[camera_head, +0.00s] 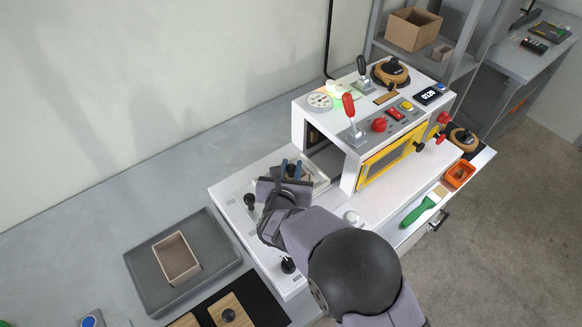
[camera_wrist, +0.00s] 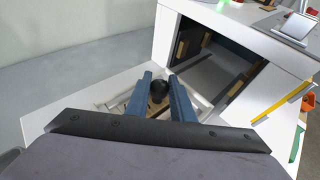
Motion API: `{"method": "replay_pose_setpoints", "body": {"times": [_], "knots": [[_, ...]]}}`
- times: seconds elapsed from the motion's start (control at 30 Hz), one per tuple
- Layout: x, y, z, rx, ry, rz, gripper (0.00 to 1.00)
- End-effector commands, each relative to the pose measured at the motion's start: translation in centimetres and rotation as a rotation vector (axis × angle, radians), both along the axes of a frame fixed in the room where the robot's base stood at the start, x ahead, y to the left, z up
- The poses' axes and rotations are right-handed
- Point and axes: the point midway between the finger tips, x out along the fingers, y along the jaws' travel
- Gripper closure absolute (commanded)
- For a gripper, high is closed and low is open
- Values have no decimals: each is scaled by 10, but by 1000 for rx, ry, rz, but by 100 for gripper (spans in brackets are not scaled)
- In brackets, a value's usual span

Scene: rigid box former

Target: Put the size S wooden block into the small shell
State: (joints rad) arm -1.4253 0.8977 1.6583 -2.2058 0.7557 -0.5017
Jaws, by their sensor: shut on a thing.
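My gripper (camera_wrist: 161,80) has its blue fingers closed around a black knob (camera_wrist: 159,88) in the wrist view. Under the knob a little wood colour shows, which looks like a wooden block (camera_wrist: 124,103), mostly hidden by the fingers and my wrist. It is at a pale frame (camera_wrist: 203,101) in front of the machine's opening. Whether the block is inside a shell there, and its size, I cannot tell. In the head view my gripper (camera_head: 291,170) is over the same white platform. An open cardboard shell (camera_head: 176,258) stands on a grey tray at lower left.
The white machine (camera_head: 350,178) with levers and a yellow-framed door stands just right of my gripper. Wooden blocks with a black knob (camera_head: 228,315) lie on a black mat at the bottom. A green brush (camera_head: 419,211) and orange bin (camera_head: 459,174) are at right.

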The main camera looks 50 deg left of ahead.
Motion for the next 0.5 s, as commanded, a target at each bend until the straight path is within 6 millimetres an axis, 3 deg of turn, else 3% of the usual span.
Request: {"method": "replay_pose_setpoints", "body": {"times": [0.03,0.1,0.5], "knots": [[0,0,-1,0,0,0,72],[0,0,0,0,0,0,60],[0,0,3,-1,1,0,60]]}}
